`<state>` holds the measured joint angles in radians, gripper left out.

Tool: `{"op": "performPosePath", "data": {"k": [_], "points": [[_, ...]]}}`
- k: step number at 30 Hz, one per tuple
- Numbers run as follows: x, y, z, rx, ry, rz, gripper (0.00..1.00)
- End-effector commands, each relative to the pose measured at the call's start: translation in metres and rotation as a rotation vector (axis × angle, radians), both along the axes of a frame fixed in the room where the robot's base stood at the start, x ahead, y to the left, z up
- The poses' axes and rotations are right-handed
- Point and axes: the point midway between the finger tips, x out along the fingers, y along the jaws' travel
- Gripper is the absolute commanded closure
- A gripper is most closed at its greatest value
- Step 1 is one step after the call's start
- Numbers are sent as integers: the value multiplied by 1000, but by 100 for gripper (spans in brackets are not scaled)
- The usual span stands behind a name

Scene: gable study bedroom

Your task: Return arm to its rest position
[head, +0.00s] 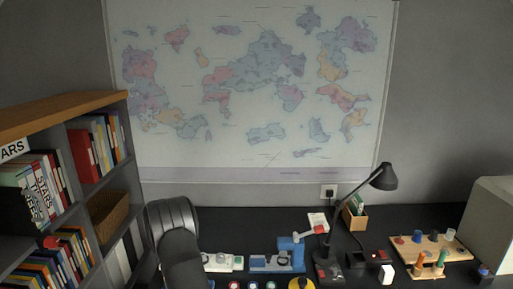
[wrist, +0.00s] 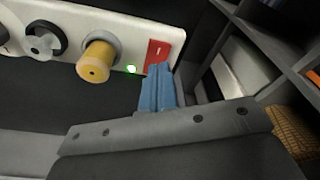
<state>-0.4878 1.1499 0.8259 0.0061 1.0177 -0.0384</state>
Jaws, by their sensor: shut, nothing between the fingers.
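My gripper (wrist: 157,88) shows in the wrist view, its two blue fingers pressed together with nothing between them. The fingertips appear close to a white control panel (wrist: 115,35), by its red switch (wrist: 158,52) and a lit green lamp (wrist: 131,69). I cannot tell whether they touch it. The panel also carries a yellow knob (wrist: 97,60), a grey knob (wrist: 42,42) and a dark ring. In the head view I cannot make out the fingers.
A bookshelf (head: 65,109) stands at the left, with a wicker basket (head: 108,218). On the black desk are a blue device (head: 286,258), a black lamp (head: 384,178), a wooden peg board (head: 435,246) and a pale cabinet (head: 490,225) at right.

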Motion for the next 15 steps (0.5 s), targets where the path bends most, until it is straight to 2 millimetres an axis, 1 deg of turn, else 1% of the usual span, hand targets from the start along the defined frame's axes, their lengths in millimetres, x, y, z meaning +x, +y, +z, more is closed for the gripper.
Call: {"op": "performPosePath", "data": {"k": [1, 4, 5, 6, 15], "points": [[0, 0, -11, -1, 2, 0, 100], [0, 0, -31, -1, 2, 0, 100], [1, 1, -25, 2, -4, 0, 100], [1, 1, -12, 3, -6, 0, 100], [1, 0, 48, 2, -4, 0, 100]]}}
